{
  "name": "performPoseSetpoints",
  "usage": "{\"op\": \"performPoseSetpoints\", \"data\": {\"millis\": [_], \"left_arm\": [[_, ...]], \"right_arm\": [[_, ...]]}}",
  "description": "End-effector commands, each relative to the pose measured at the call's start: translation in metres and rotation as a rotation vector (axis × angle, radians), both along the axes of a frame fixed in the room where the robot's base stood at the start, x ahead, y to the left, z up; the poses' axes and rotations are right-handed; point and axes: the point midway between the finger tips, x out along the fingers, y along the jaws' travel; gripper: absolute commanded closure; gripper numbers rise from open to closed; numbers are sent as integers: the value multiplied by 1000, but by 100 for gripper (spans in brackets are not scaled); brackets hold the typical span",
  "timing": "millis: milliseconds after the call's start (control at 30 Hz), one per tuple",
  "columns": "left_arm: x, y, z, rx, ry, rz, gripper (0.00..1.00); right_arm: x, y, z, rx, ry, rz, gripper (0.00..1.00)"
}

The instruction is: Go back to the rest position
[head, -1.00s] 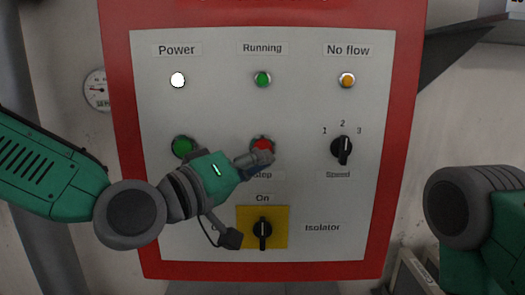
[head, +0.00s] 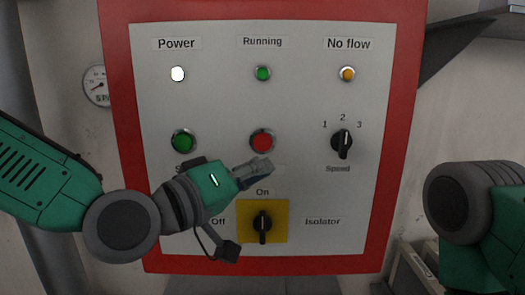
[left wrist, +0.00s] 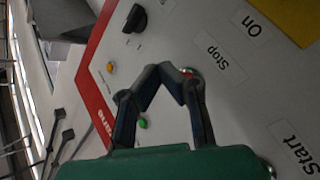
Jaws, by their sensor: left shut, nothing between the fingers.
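My left gripper (head: 259,169) is shut and empty in the head view, in front of the control panel (head: 222,112). It is just below the red stop button (head: 262,141) and covers the Stop label. The left wrist view shows its closed fingers (left wrist: 172,75) in front of the panel, with a small part of the red button behind them. My right arm shows at the right edge of the head view; its gripper is out of view.
The Power lamp (head: 178,74) is bright white. A gauge (head: 97,86) is on the wall at left.

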Motion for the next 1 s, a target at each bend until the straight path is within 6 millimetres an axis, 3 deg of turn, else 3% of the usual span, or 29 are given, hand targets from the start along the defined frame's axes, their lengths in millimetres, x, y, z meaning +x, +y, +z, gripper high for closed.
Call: {"op": "performPoseSetpoints", "data": {"millis": [167, 267, 400, 467, 600, 800, 900, 1000], "left_arm": [[-4, 10, -110, 141, 148, 12, 100], [-15, 24, -186, 251, 254, 19, 100], [-44, 51, -287, 410, 402, 21, 100], [-61, 66, -328, 481, 464, 19, 100], [-108, 109, -415, 653, 613, 11, 100], [-191, 185, -515, 917, 819, -15, 100], [-230, 223, -545, 1038, 904, -31, 100], [-258, 253, -562, 1130, 962, -43, 100]], "right_arm": [[0, 0, -13, 0, 0, 0, 60], [0, 0, -21, 0, 0, 0, 60], [0, 0, -32, 0, 0, 0, 60], [0, 0, -37, 0, 0, 0, 60], [0, 0, -49, 0, 0, 0, 60], [0, 0, -66, 0, 0, 0, 60], [0, 0, -74, 0, 0, 0, 60], [0, 0, -79, 0, 0, 0, 60]]}}
